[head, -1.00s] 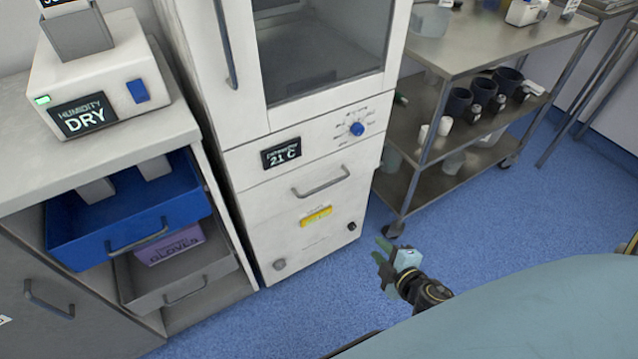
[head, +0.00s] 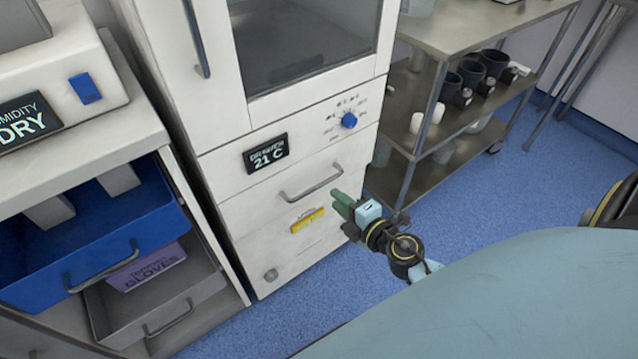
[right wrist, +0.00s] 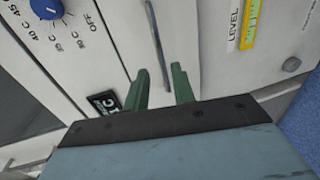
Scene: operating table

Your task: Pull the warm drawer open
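The warm drawer (head: 262,204) is the white front below the 21 C display (head: 266,153) on the tall white cabinet, and it looks shut. Its grey bar handle (head: 312,187) runs across its upper part. My right gripper (head: 340,203) is just right of and below the handle in the head view. In the right wrist view my right gripper (right wrist: 164,85) has its two green fingers apart, with the handle (right wrist: 158,45) showing beyond and between them. The fingers look empty; I cannot tell whether they touch the drawer front. My left gripper is not in view.
A blue drawer (head: 100,250) and a grey drawer with a purple gloves box (head: 148,268) stand open at left. A steel cart (head: 440,150) with dark cups is at right. A light blue surface (head: 500,290) fills the lower right. Blue floor shows between.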

